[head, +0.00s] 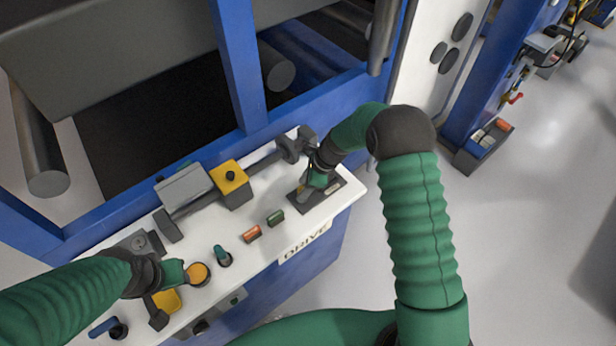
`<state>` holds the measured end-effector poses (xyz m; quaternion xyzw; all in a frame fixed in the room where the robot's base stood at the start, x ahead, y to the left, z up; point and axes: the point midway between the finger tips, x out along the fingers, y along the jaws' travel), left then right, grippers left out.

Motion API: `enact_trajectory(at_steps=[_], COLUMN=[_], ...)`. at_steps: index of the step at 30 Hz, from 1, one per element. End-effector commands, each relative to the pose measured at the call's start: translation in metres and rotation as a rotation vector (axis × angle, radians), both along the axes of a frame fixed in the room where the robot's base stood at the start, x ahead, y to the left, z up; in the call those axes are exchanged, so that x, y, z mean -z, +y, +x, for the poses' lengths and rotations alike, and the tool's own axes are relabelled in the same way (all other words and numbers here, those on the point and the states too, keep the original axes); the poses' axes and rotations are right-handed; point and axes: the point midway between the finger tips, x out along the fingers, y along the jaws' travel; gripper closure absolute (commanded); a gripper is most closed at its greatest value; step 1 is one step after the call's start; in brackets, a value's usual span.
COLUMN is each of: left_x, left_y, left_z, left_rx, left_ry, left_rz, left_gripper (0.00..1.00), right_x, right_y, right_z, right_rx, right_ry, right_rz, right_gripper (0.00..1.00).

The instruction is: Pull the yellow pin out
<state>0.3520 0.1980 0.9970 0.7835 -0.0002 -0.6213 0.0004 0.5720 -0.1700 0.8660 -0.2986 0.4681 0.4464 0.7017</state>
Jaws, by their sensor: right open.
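A yellow block with a black knob on top (229,180) sits on the white panel, on a grey bar. It may be the yellow pin's housing; I cannot tell a separate pin there. My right gripper (308,189) is open, pointing down over a dark plate (331,191) at the panel's right end. A small yellowish part shows beside its fingers, too small to make out. My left gripper (180,274) is low over the panel's left part, next to a round orange-yellow button (199,273). Its fingers are not clear. A yellow piece (167,301) lies just below it.
A blue frame post (238,65) and dark rollers stand behind. Open floor lies to the right.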

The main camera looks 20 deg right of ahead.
Motion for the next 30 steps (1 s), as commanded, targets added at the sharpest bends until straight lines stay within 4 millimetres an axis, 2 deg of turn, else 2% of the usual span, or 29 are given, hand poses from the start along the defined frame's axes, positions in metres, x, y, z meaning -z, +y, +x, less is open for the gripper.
enact_trajectory(at_steps=[5,12,16,21,30], left_x=[0.001,0.002,0.002,0.002,0.000], left_y=[0.000,0.000,0.000,0.000,0.000], left_z=[0.000,0.000,0.000,0.000,0.000], left_rx=[0.000,0.000,0.000,0.000,0.000], left_ry=[0.000,0.000,0.000,0.000,0.000], left_rz=[0.000,0.000,0.000,0.000,0.000], left_gripper=[0.64,0.64,0.64,0.64,0.64], right_x=[-0.038,-0.104,-0.131,-0.147,-0.150], right_y=[-0.013,-0.036,-0.045,-0.051,-0.051], right_z=[-0.004,-0.015,-0.019,-0.022,-0.023], right_rx=[0.000,0.001,0.000,0.000,0.000], right_ry=[-0.004,-0.004,-0.003,0.001,0.002], right_rz=[-0.003,-0.003,-0.005,-0.002,-0.002], right_gripper=[0.53,0.53,0.53,0.53,0.53])
